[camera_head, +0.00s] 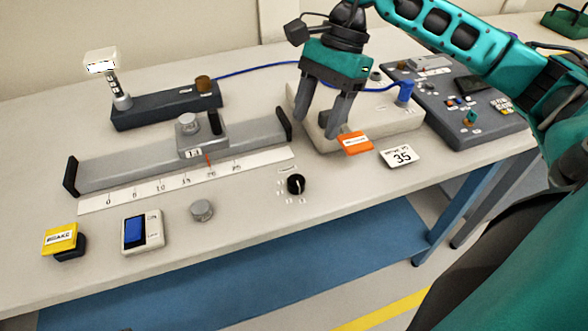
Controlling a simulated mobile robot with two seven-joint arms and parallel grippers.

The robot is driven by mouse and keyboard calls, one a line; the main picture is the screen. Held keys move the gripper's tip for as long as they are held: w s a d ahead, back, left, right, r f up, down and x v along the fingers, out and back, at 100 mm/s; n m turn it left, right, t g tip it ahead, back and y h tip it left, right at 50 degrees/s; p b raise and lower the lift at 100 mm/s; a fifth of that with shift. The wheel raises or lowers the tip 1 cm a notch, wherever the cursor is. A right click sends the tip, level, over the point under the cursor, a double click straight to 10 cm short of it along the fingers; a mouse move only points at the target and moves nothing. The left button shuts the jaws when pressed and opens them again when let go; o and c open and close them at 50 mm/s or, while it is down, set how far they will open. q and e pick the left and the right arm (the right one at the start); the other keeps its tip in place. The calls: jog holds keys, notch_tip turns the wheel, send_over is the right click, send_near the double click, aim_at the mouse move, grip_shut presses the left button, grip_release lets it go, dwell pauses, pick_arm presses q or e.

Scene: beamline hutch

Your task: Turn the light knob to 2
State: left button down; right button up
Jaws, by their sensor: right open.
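A small black knob (296,184) with a white pointer line sits on the front part of the bench. Small marks surround it, too small to read, so I cannot tell its setting. My right gripper (315,135) is open, with its fingers pointing down. It is empty and appears above and behind the knob, apart from it, in front of a pale block. My left gripper is not in view.
Near the knob are a grey round knob (202,210), a grey rail with a scale (190,180), an orange label (355,143) and a white card reading 35 (402,156). A dark control panel (480,118) stands at right. Bench space directly around the black knob is clear.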

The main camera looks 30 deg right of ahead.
aim_at(296, 180)
jog(key=b+x, duration=0.1)
jog(key=x, duration=1.1)
jog(key=shift+c, duration=0.4)
jog(key=c, duration=1)
jog(key=shift+o, duration=0.2)
